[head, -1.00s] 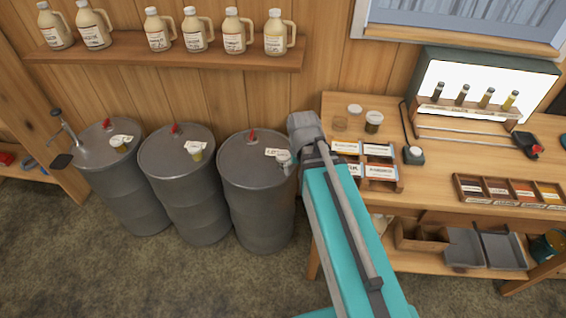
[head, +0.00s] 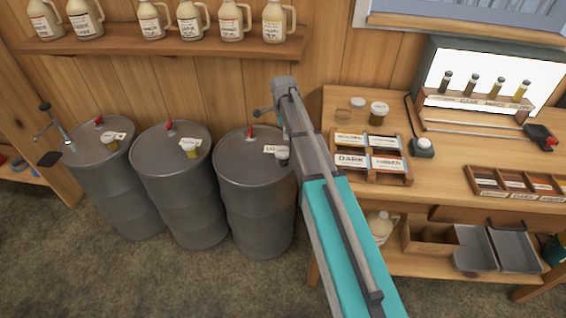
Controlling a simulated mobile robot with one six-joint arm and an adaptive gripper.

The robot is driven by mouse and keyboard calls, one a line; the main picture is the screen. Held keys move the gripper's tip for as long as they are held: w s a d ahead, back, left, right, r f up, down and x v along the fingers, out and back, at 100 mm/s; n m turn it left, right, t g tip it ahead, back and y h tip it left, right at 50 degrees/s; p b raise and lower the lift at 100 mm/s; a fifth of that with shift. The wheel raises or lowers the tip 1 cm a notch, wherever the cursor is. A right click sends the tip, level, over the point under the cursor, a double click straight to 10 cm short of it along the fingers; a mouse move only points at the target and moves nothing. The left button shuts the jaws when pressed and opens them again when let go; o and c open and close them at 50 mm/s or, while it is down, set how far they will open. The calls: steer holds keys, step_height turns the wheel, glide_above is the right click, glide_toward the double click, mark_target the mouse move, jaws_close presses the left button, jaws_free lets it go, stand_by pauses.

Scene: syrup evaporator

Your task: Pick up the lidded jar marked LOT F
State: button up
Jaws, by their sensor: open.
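Lidded sample jars with cards stand on the drums: one on the left drum (head: 110,144), one on the middle drum (head: 189,149), and a darker one (head: 282,157) on the right drum, partly behind my arm. A lidded jar with dark amber contents (head: 379,113) stands on the table. None of the lot marks is legible, so I cannot tell which is LOT F. My gripper (head: 264,112) is mostly hidden behind my arm. Only a small dark part sticks out to the left, above the right drum's back edge, apart from the jars and holding nothing visible.
The wooden table (head: 455,180) at right carries a label rack (head: 370,158), a lit box with vials (head: 490,80), and a colour tray (head: 515,185). A shelf of jugs (head: 150,44) runs above the drums.

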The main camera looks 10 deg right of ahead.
mark_target(282, 151)
steer(key=w+m, duration=0.1)
steer(key=w+f, duration=0.1)
steer(key=shift+w+m, duration=0.3)
steer(key=shift+m, duration=0.1)
steer(key=shift+b, duration=0.3)
step_height(282, 151, down, 9)
steer(key=b, duration=0.8)
steer(key=shift+r+b, duration=0.2)
steer(key=shift+b, duration=0.1)
steer(key=shift+f, duration=0.1)
steer(key=shift+s+d+f+b, duration=0.1)
steer(key=shift+f+b, duration=1.15)
steer(key=shift+b, duration=0.05)
steer(key=shift+s+f+b, duration=0.1)
steer(key=shift+f+b, duration=1.15)
steer(key=shift+b, duration=0.05)
steer(key=c, duration=1)
steer(key=shift+r, duration=0.15)
